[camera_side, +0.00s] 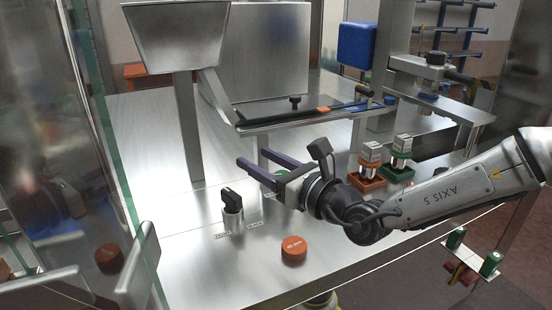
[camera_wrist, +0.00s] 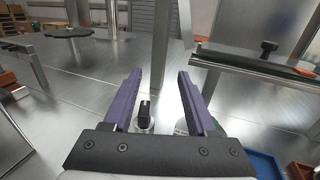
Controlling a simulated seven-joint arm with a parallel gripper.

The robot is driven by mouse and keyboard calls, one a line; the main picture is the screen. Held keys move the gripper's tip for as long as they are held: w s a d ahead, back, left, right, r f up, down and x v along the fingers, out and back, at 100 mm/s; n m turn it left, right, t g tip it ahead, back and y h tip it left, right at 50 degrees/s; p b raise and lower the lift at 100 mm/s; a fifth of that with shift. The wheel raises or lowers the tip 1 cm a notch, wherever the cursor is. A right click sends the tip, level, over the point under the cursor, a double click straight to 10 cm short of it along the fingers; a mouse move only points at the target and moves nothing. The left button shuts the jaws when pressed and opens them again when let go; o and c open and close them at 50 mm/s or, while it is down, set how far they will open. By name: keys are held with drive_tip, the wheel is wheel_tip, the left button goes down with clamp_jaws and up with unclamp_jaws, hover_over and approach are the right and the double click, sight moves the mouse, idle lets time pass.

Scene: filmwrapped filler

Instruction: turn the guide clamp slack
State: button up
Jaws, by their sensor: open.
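A black knob (camera_side: 231,199) stands on a short steel post on the bench, with small labels at its foot that I cannot read. In the wrist view the black knob (camera_wrist: 145,110) shows between my two purple fingers, nearer the left one. A second black knob (camera_side: 295,101) sits on the raised guide rail (camera_side: 300,118); it also shows in the wrist view (camera_wrist: 269,47). I cannot tell for sure which is the guide clamp. My gripper (camera_side: 255,158) is open and empty, above and right of the post knob, touching neither knob. It also shows in the wrist view (camera_wrist: 159,78).
A red-orange round cap (camera_side: 294,250) lies on the bench (camera_side: 180,240) near its front. Red (camera_side: 367,180) and green (camera_side: 397,170) holders stand right of my gripper. A steel hopper (camera_side: 176,35) on a column stands behind. A glass panel borders the left.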

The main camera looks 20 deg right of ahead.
drive_tip(key=shift+s+d+r, duration=0.35)
drive_tip(key=shift+s+d, duration=0.05)
drive_tip(key=shift+s, duration=0.3)
drive_tip(key=shift+s+d+r, duration=0.35)
drive_tip(key=shift+s+d, duration=0.05)
drive_tip(key=shift+s, duration=0.3)
drive_tip(key=w+d+m+h, duration=0.2)
drive_tip(key=d+m+h, duration=0.3)
drive_tip(key=m, duration=0.7)
drive_tip(key=m+g+y, duration=0.2)
drive_tip(key=m+g, duration=0.7)
drive_tip(key=m, duration=1.5)
approach(231, 193)
drive_tip(key=x, duration=1)
drive_tip(key=shift+c, duration=0.3)
clamp_jaws()
